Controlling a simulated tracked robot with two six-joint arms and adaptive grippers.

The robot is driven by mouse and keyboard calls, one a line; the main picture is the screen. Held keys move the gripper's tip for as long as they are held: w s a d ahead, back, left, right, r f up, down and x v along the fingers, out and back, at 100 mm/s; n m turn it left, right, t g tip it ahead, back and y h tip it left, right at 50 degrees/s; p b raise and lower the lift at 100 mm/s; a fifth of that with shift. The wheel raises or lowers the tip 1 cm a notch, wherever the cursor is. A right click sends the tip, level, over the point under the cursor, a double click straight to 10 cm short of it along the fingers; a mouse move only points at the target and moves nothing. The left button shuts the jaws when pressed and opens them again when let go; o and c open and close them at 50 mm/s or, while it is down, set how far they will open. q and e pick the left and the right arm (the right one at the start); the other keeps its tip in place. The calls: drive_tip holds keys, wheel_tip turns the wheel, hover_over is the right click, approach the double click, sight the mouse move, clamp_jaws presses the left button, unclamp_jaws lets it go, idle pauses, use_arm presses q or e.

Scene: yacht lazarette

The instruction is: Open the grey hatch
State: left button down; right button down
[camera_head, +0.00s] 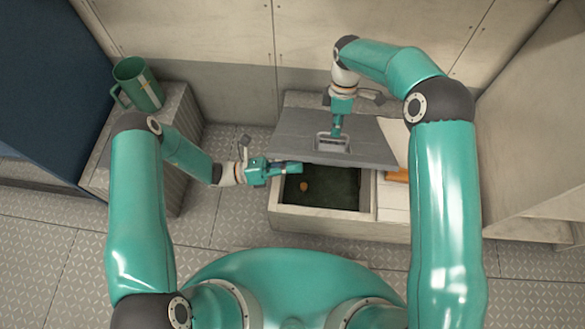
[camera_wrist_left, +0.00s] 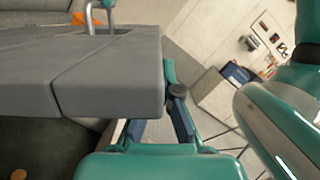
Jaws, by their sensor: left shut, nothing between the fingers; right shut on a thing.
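The grey hatch (camera_head: 375,148) is raised at its near edge and tilted over a pale bin (camera_head: 318,218), with part of the dark opening showing below. My right gripper (camera_head: 336,132) is shut on the hatch's recessed handle (camera_head: 333,147). My left gripper (camera_head: 292,167) is shut and empty by the hatch's near left corner, over the bin's rim. In the left wrist view, the thick hatch edge (camera_wrist_left: 110,85) is right beside the left fingers (camera_wrist_left: 180,105); I cannot tell whether they touch.
A small orange-brown round thing (camera_head: 304,186) lies in the bin. A green mug (camera_head: 138,85) stands on a grey ribbed box at left. An orange item (camera_head: 397,175) lies right of the opening. Pale walls stand behind and at right.

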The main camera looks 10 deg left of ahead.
drive_tip(key=shift+w+d+f, duration=0.1)
drive_tip(key=shift+w+f, duration=0.3)
drive_tip(key=shift+f, duration=0.15)
drive_tip(key=c, duration=1.6)
unclamp_jaws()
drive_tip(key=o, duration=0.3)
drive_tip(key=shift+w+f, duration=0.25)
drive_tip(key=shift+f, duration=0.1)
drive_tip(key=shift+o, duration=0.3)
drive_tip(key=shift+w, duration=0.1)
drive_tip(key=shift+r, duration=0.3)
